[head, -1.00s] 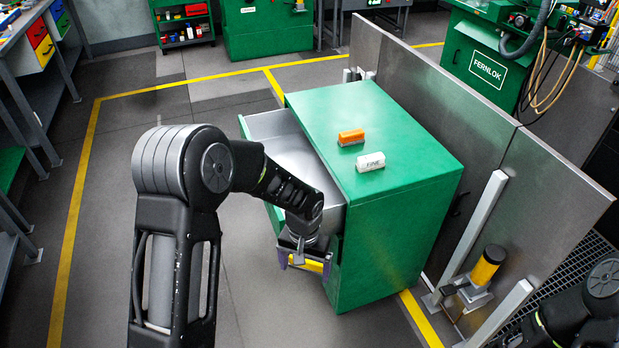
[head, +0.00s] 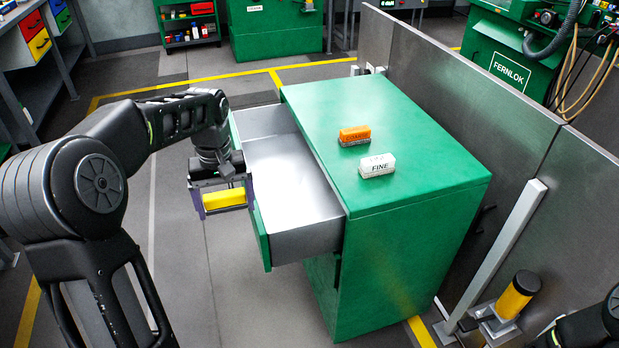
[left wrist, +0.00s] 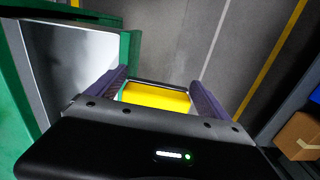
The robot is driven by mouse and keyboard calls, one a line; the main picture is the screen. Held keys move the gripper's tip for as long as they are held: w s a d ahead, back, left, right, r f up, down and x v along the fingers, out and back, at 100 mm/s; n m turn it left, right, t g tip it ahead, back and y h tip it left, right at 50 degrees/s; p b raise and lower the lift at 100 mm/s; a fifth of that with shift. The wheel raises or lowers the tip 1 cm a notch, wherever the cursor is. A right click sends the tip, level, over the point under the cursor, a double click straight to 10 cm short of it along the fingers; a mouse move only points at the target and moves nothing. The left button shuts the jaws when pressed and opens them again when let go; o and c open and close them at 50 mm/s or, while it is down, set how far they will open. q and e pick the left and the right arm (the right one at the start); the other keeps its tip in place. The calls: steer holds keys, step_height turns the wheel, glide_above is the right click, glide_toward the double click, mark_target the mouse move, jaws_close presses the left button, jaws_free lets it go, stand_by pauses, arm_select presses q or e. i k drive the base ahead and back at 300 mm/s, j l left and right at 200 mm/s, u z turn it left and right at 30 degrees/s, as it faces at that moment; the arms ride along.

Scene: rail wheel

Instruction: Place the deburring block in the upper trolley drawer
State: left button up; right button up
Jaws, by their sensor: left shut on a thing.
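My left gripper (head: 225,198) is shut on a yellow block (head: 225,198), gripped between its two purple fingers. It is just outside the front of the open upper trolley drawer (head: 325,240). The left wrist view also shows the yellow block (left wrist: 158,97) between the fingers, with the drawer's green front (left wrist: 130,60) and bare metal inside to the left. The visible drawer floor is empty. An orange block (head: 354,135) and a white block marked FINE (head: 377,166) sit on the green trolley top (head: 430,150). My right gripper is out of view.
A grey metal panel (head: 460,110) stands behind the trolley. A yellow-and-black post (head: 517,295) is at the lower right. A workbench with coloured bins (head: 38,42) is at the far left. A cardboard box (left wrist: 300,137) shows at the wrist view's right edge. Floor left of the drawer is free.

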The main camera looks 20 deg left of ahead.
mark_target(284, 187)
steer(key=i, duration=1)
